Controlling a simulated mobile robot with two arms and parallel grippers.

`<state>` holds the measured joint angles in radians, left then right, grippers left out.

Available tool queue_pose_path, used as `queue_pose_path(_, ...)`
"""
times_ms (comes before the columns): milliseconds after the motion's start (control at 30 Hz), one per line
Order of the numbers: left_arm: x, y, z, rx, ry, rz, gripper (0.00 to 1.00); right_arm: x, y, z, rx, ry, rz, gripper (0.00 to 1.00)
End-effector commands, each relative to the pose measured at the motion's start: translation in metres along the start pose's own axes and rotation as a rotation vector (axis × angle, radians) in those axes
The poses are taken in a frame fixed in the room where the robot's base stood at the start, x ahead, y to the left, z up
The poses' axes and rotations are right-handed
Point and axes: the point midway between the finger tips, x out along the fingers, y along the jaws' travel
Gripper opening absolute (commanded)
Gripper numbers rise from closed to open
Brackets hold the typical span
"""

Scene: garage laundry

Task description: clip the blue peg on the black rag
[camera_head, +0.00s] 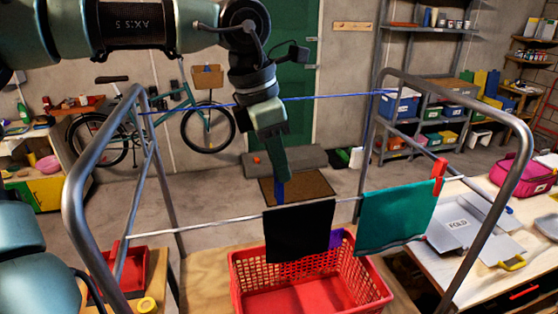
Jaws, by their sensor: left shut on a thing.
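The black rag (299,233) hangs over the white line of a metal drying frame. My left gripper (279,176) points down just above the rag's top left corner. It is shut on the blue peg (279,193), whose lower end shows below the fingers at the line. I cannot tell whether the peg's jaws are around the rag's edge or only in front of or beside it. My right gripper is not in view.
A teal cloth (396,217) hangs to the right with a red peg (439,174) at its top right corner. A red basket (246,279) stands below the rag. The metal frame (75,205) rises on both sides, and a blue line (335,96) runs behind. A folding board (462,225) lies on the right table.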

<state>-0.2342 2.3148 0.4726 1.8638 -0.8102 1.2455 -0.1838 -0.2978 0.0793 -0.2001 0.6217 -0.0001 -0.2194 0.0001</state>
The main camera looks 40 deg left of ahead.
Motion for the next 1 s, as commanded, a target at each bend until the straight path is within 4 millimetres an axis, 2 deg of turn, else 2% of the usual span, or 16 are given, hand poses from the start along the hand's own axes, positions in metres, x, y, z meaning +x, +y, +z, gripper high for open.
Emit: queue_pose_path(1000, 0.052, -0.001, -0.013, 0.000, 0.000, 0.000, 0.00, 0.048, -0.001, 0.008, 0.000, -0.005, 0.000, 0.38)
